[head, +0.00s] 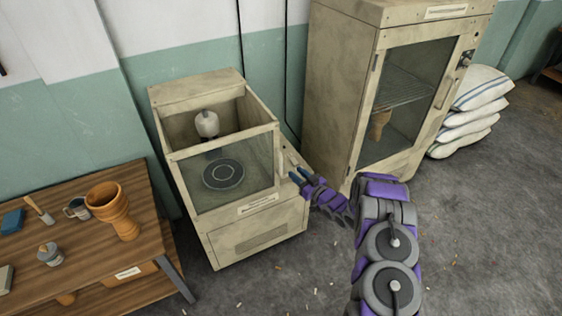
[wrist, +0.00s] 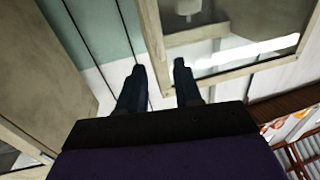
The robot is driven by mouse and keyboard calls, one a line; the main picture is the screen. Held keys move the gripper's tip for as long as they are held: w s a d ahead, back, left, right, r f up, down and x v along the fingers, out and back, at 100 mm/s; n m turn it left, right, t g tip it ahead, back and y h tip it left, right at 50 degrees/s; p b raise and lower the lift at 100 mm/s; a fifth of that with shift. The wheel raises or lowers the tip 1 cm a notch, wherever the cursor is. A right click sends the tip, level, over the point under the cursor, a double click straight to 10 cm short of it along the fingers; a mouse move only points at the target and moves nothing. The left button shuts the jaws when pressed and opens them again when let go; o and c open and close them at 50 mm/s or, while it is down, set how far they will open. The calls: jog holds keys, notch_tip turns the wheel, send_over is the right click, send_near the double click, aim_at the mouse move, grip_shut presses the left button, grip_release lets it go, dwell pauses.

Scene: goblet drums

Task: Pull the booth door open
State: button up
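The booth (head: 258,223) is a beige box with a glass front, left of centre in the head view. Its framed glass door (head: 250,168) looks shut. Behind the glass are a dark round turntable (head: 223,174) and a pale rounded fitting (head: 207,124). My gripper (head: 297,175) is at the right side of the booth front, near the door's right edge. In the wrist view its two dark fingers (wrist: 160,82) are apart with nothing between them. A framed glass pane (wrist: 225,50) shows beyond the right finger. I cannot make out a door handle; contact is unclear.
A tall beige cabinet (head: 335,85) with a glass door stands right of the booth, a goblet-shaped piece inside. White sacks (head: 470,110) are stacked beyond it. A wooden table (head: 95,255) with a goblet drum (head: 113,208) stands left. The floor (head: 290,280) in front is mostly clear.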

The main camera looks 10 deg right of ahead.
jog(key=b, duration=0.2)
send_over(281, 174)
jog(key=shift+w, duration=0.4)
jog(key=shift+d, duration=0.1)
jog(key=shift+c, duration=0.2)
grip_shut()
